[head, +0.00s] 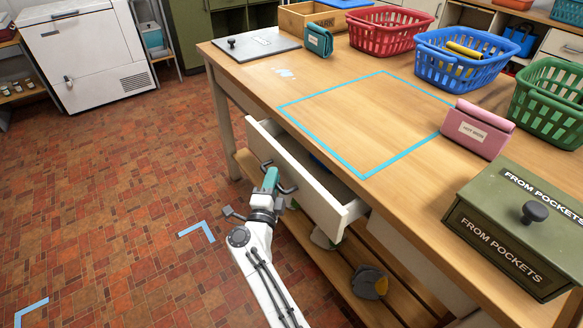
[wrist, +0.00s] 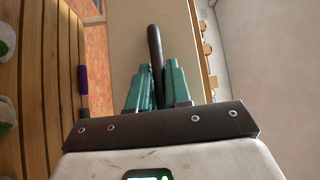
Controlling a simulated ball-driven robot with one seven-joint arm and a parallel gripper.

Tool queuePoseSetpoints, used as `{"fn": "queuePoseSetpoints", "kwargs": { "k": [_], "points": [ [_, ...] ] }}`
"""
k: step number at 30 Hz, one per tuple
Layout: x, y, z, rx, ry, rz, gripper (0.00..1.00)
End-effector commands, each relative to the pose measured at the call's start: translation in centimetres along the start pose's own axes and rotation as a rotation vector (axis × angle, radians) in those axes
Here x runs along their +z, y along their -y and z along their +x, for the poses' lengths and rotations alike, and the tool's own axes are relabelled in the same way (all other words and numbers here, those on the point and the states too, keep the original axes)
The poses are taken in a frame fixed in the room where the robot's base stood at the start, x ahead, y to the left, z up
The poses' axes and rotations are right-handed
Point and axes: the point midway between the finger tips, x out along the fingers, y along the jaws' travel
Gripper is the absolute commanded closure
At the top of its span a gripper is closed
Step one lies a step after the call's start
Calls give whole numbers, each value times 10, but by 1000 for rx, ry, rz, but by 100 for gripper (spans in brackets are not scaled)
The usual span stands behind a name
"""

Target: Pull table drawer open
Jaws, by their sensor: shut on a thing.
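The table drawer (head: 310,183) is white and stands partly open from the side of the wooden table (head: 240,74). A bit of something blue shows inside it. A dark bar handle (head: 286,188) is on its front. My gripper (head: 270,178) has teal fingers and is at the drawer front, at the handle. In the wrist view my gripper (wrist: 158,84) is shut on the dark handle (wrist: 155,48), which runs between the two fingers. The pale drawer front (wrist: 128,40) lies behind it. Part of the handle is hidden by the fingers.
Red (head: 388,30), blue (head: 462,57) and green (head: 552,102) baskets, a pink pouch (head: 477,129) and a green box (head: 520,226) stand on the table. A slatted lower shelf (head: 335,262) lies under the drawer. The tiled floor (head: 130,200) to the left is clear.

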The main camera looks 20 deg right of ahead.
Motion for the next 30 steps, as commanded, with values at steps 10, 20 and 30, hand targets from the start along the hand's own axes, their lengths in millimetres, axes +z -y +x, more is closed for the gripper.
{"fn": "queuePoseSetpoints", "kwargs": {
  "k": [10,20,30],
  "points": [
    [71,16,-71,1,6,1,100],
    [132,29,-132,1,3,1,100],
    [172,41,-172,3,1,0,100]
  ]
}}
